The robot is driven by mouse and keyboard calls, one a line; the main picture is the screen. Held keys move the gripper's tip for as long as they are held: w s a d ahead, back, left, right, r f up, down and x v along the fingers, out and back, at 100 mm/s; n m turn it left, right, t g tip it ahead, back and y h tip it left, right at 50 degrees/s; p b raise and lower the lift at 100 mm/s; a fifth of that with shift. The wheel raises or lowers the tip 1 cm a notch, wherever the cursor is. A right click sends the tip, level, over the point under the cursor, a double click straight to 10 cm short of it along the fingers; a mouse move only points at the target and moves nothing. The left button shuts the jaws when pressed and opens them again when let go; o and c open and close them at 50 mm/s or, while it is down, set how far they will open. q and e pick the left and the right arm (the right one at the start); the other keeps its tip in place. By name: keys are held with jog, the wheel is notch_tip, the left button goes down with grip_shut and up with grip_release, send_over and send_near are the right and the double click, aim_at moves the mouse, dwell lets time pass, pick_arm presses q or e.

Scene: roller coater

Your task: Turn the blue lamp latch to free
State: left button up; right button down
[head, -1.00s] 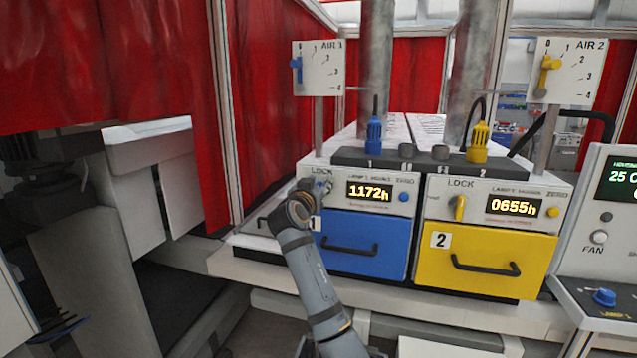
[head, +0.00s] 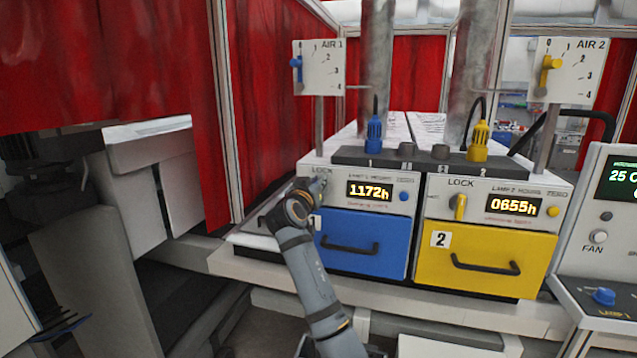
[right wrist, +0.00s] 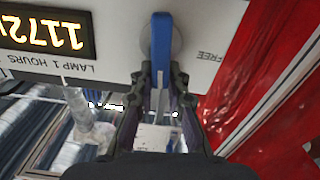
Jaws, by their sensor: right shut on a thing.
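The blue lamp latch (right wrist: 161,50) shows in the right wrist view as an upright blue lever on a round grey base, on the white panel. The word FREE is printed to its right in that view, which is turned upside down. My right gripper (right wrist: 161,85) is shut on the lever, one dark finger on each side. In the head view my right gripper (head: 316,187) is at the LOCK end of the lamp 1 panel (head: 377,205) and hides the latch. My left gripper is not in view.
Below the panel is a blue drawer (head: 375,242) with a black handle. To its right stands the yellow lamp 2 unit (head: 480,260) with its yellow latch (head: 459,207). A red curtain (right wrist: 270,70) hangs close beside the gripper. The AIR 1 post (head: 319,125) rises behind.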

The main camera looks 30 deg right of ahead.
jog(key=shift+w+a+f+n+p, duration=0.3)
jog(key=shift+f+n+p, duration=0.6)
jog(key=shift+n, duration=1.8)
jog(key=shift+w+a+f+n+p, duration=0.3)
jog(key=shift+n+p, duration=1.1)
jog(key=shift+n, duration=1.3)
jog(key=shift+w+a+f+n+p, duration=0.3)
jog(key=shift+f+n+p, duration=0.6)
jog(key=shift+n, duration=1.8)
jog(key=shift+d+r+p, duration=0.1)
jog(key=shift+r+p, duration=0.15)
jog(key=shift+p, duration=0.05)
jog(key=c, duration=1.3)
grip_release()
jog(key=shift+c, duration=0.2)
jog(key=shift+d+r, duration=0.15)
jog(key=shift+r, duration=0.05)
